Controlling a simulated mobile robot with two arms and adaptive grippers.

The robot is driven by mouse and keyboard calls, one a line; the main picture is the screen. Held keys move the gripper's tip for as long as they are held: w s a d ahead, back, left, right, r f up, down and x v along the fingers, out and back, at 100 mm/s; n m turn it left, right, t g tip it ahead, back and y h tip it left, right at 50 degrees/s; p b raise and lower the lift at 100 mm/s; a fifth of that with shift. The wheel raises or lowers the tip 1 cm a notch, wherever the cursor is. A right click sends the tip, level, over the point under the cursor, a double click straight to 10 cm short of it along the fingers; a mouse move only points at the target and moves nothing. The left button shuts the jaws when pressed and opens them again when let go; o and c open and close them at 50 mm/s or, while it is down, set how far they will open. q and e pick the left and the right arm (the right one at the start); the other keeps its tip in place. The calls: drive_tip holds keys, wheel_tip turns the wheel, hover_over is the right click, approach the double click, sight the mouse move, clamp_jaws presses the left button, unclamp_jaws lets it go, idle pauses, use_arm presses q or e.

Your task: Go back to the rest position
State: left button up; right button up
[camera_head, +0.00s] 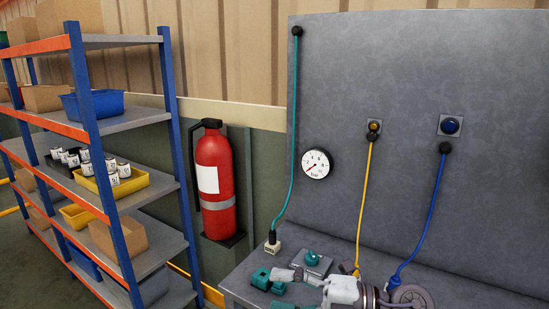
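A grey and white part with dark rings (345,290), seemingly my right arm, shows at the bottom edge over the grey bench. Teal-tipped parts (270,282) reach left from it and look like my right gripper. They are small and partly cut off by the frame, so I cannot tell if they are open or shut. I see nothing clearly held. My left gripper is not in view.
The grey bench (480,294) carries a box with a teal knob (312,258). Teal, yellow (364,200) and blue (425,220) cables hang from the grey back panel, beside a gauge (317,163). A red extinguisher (215,175) and a loaded shelf rack (90,120) stand left.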

drive_tip(key=w+d+r+m+t+h, duration=0.3)
drive_tip(key=d+m+t+h, duration=0.3)
drive_tip(key=m+t, duration=1)
drive_tip(key=s+d+f+m+g+h, duration=0.2)
drive_tip(key=d+f+m+g+h, duration=0.1)
drive_tip(key=d+f+m+h, duration=1)
drive_tip(key=s+f+m+g+y, duration=0.1)
drive_tip(key=s+f+g, duration=0.5)
drive_tip(key=s+f, duration=0.4)
drive_tip(key=s+f+g+y, duration=0.1)
drive_tip(key=s+f+g, duration=0.6)
drive_tip(key=s, duration=0.6)
wheel_tip(320, 180, down, 25)
drive_tip(key=g, duration=0.1)
drive_tip(key=s+d+f+g, duration=0.1)
drive_tip(key=s+d+f, duration=0.2)
drive_tip(key=s+f, duration=1.5)
drive_tip(key=shift+s, duration=0.15)
